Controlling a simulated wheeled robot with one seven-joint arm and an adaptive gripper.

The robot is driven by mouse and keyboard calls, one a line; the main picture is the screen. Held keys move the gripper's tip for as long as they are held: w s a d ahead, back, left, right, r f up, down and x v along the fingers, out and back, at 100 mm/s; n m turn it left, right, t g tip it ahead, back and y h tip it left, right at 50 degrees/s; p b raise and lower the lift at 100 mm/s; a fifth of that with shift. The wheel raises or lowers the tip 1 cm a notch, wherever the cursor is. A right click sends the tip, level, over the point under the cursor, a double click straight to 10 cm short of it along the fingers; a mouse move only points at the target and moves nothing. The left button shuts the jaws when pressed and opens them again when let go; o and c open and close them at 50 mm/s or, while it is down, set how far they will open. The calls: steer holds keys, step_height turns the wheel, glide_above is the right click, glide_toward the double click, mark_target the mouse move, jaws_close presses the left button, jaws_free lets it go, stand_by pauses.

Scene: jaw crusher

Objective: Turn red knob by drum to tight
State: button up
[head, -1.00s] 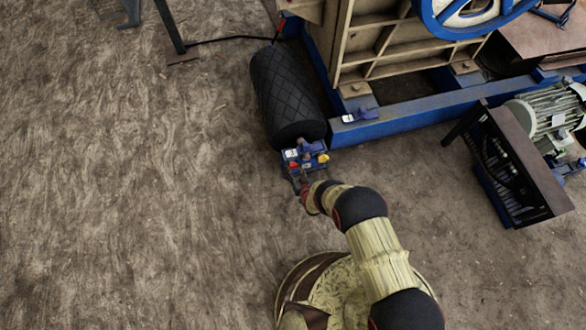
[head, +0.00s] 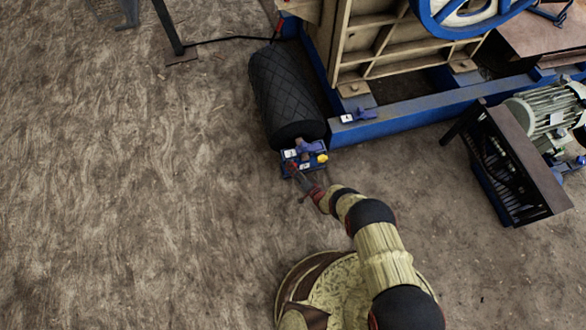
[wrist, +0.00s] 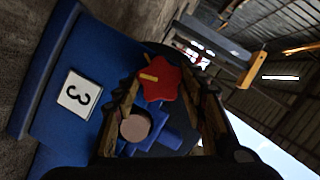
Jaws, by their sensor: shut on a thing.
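The red knob (wrist: 160,82) is star-shaped with a yellow mark on its left side. It sits between the two fingers of my gripper (wrist: 161,88) in the wrist view, and the gripper is shut on it. In the head view my gripper (head: 294,170) reaches the left part of a small blue stand (head: 317,166) at the drum's near end and mostly covers the knob there. The black quilted drum (head: 287,95) lies beyond it.
A yellow knob (head: 322,158) is on the right of the same stand. A blue beam (head: 390,122) of the crusher runs off to the right, with another white plate (head: 347,118). A motor (head: 545,108) stands farther right. The ground at left is open.

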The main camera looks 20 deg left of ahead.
steer(key=shift+m, duration=0.3)
stand_by(0.4)
steer(key=o, duration=1.2)
steer(key=shift+c, duration=0.2)
steer(key=v, duration=1.2)
steer(key=shift+f, duration=0.15)
